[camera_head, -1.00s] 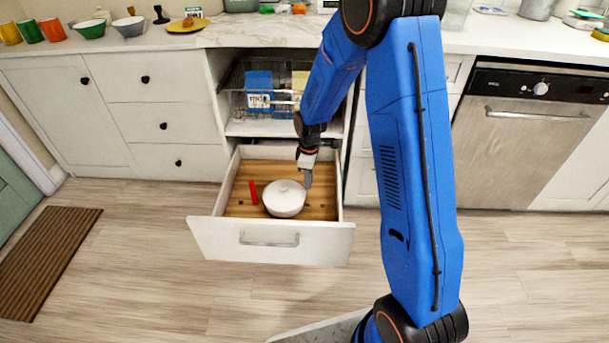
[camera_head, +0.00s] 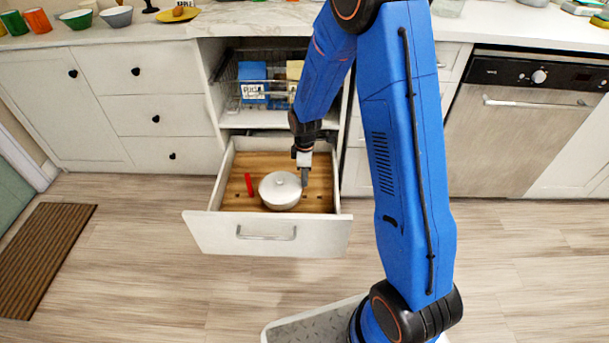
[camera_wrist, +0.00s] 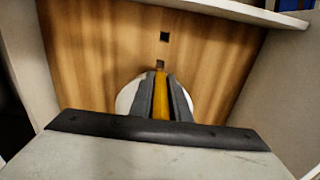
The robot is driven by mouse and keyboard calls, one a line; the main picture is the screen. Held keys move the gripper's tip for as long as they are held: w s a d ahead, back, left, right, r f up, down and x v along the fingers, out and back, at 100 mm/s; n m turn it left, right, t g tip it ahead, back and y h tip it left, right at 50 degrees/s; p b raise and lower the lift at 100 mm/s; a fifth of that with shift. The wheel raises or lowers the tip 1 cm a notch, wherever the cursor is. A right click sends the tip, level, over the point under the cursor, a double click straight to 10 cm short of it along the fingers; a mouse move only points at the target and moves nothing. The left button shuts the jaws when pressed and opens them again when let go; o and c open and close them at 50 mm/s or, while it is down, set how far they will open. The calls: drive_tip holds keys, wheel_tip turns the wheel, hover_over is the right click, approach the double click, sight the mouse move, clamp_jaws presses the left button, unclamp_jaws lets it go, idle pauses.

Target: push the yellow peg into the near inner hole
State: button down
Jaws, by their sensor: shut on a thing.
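In the wrist view my gripper (camera_wrist: 160,77) is shut on the yellow peg (camera_wrist: 160,98), which lies between the two fingers. The peg's far end is at or just by a dark square hole (camera_wrist: 160,64) in the wooden board; I cannot tell whether it has entered. A second square hole (camera_wrist: 164,37) lies beyond it, empty. The yellow peg cannot be made out in the head view.
The white pot (camera_head: 280,191) stands on the drawer's wooden board, close to my gripper; it also shows behind the fingers in the wrist view (camera_wrist: 125,100). A red peg (camera_head: 249,184) is left of the pot. The white drawer walls (camera_head: 333,185) enclose the space.

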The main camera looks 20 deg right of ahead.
drive_tip(key=shift+f, duration=2.25)
drive_tip(key=shift+f, duration=1.45)
drive_tip(key=c, duration=1.6)
unclamp_jaws()
wheel_tip(320, 180, up, 17)
drive_tip(key=shift+r, duration=0.2)
